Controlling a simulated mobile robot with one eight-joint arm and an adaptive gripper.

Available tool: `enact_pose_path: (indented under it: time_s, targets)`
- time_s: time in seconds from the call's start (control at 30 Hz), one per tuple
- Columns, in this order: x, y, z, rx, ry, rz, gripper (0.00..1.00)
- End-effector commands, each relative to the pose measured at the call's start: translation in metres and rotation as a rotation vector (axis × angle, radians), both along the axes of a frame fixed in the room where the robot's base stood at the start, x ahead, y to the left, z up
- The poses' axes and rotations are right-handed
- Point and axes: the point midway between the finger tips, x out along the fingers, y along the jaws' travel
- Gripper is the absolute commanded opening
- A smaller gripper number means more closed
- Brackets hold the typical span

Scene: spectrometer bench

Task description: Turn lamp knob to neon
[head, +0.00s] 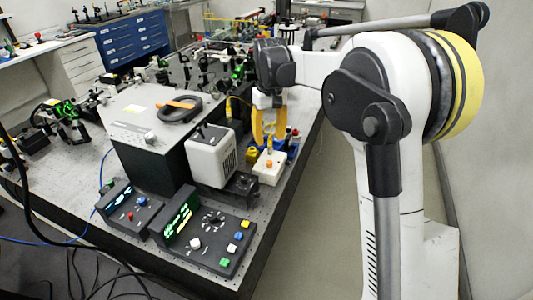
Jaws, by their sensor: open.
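My gripper (269,142) is at the far end of my arm in the head view, pointing down with its yellow fingers apart. It is above and just behind a small white box (267,172) near the bench's right edge. The box has small details on top, including something yellow; I cannot tell whether one of them is the lamp knob. A black control panel (208,241) in front carries a dial (213,218), a pale knob (195,243) and coloured buttons. I cannot read any label, so the neon setting cannot be made out.
A white vented housing (211,158) stands left of the small box, beside a large grey-topped box (145,112). A smaller panel (130,210) with red and blue controls is at the front left. Optics crowd the back of the bench. The floor right of the bench is clear.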

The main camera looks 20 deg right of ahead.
Motion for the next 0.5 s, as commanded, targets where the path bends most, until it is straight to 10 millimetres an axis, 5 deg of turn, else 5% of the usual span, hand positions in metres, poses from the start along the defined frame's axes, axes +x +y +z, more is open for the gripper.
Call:
enact_pose_path:
  time_s: [0.3,0.5]
  targets:
    - [0.000,0.000,-0.065,0.000,-0.002,0.000,0.41]
    - [-0.001,0.000,-0.092,0.000,-0.002,-0.001,0.41]
